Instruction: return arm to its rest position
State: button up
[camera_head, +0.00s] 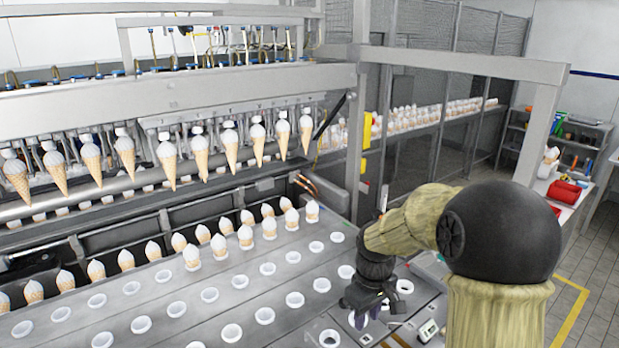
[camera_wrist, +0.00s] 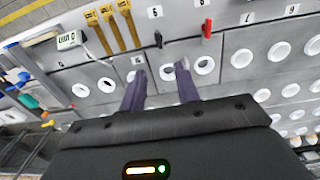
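My arm reaches in from the lower right of the head view, bent down over the near end of the grey conveyor plates (camera_head: 75,322). My gripper (camera_head: 368,315) points down close above the plates, near white ring holders. In the wrist view my gripper (camera_wrist: 161,74) shows two purple fingers spread apart with nothing held between them. White rings and the grey surface show beyond the fingertips. The exact height of the fingertips above the surface cannot be told.
Ice cream cones (camera_head: 246,236) stand in rows on the plates; more hang from the overhead machine (camera_head: 230,92). A metal post (camera_head: 356,140) and mesh fence stand behind my arm. A small digital display (camera_head: 428,330) lies beside my gripper. A red box (camera_head: 564,191) sits on the right-hand bench.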

jog(key=s+m+t, duration=0.2)
jog(key=s+m, duration=0.4)
jog(key=s, duration=0.8)
jog(key=shift+d+f+m, duration=0.2)
jog(key=shift+m, duration=0.1)
